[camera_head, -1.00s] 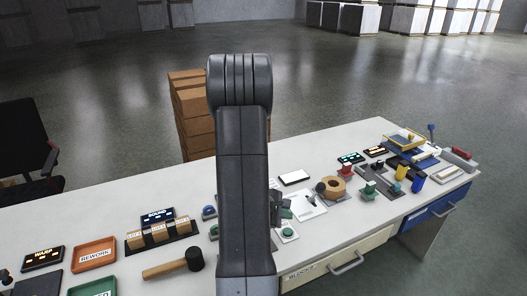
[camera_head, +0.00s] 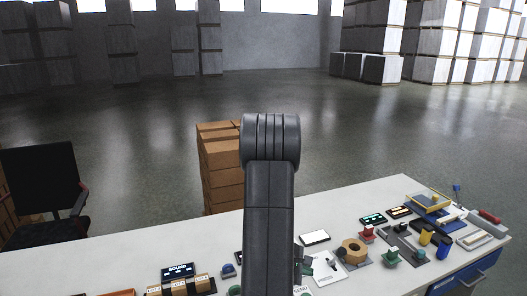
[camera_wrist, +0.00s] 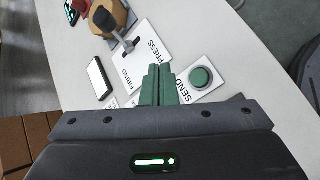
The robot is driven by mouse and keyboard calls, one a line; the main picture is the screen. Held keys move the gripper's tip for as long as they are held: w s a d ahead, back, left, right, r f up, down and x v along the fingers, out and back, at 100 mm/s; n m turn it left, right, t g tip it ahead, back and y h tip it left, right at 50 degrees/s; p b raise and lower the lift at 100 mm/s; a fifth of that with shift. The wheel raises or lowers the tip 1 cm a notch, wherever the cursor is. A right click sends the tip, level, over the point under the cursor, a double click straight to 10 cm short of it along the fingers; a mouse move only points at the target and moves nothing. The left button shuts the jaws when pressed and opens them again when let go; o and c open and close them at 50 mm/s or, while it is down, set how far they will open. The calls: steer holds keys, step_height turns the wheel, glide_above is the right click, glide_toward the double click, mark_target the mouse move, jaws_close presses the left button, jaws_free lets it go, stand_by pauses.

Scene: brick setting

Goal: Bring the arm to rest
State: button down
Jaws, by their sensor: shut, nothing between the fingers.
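My gripper (camera_wrist: 159,72) shows in the wrist view with its two green fingers together and nothing between them. It is above the white table (camera_wrist: 235,55), close to the card with the green SEND button (camera_wrist: 201,77). I cannot tell the exact height of the fingertips over the table. In the head view my dark arm stands upright in the middle and hides most of my gripper; only bits of green show beside the arm.
More tools crowd the table's right end. Brown boxes (camera_head: 220,170) stand behind the table, and a black chair (camera_head: 42,185) is at left.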

stand_by(0.3)
step_height(320, 180, down, 6)
steer(key=b, duration=0.2)
steer(key=shift+f+b, duration=0.1)
steer(key=shift+b, duration=0.2)
steer(key=shift+w+f+b, duration=0.1)
steer(key=shift+f+b, duration=0.15)
steer(key=shift+b, duration=0.25)
steer(key=r+b, duration=0.1)
steer(key=b, duration=0.2)
steer(key=shift+r+p, duration=0.4)
steer(key=shift+r, duration=0.5)
steer(key=shift+s+f, duration=0.2)
steer(key=shift+f, duration=0.55)
steer(key=shift+w+r+p, duration=0.1)
steer(key=shift+w+p, duration=0.05)
steer(key=shift+p, duration=1.15)
steer(key=shift+f+p, duration=0.2)
steer(key=shift+p, duration=0.2)
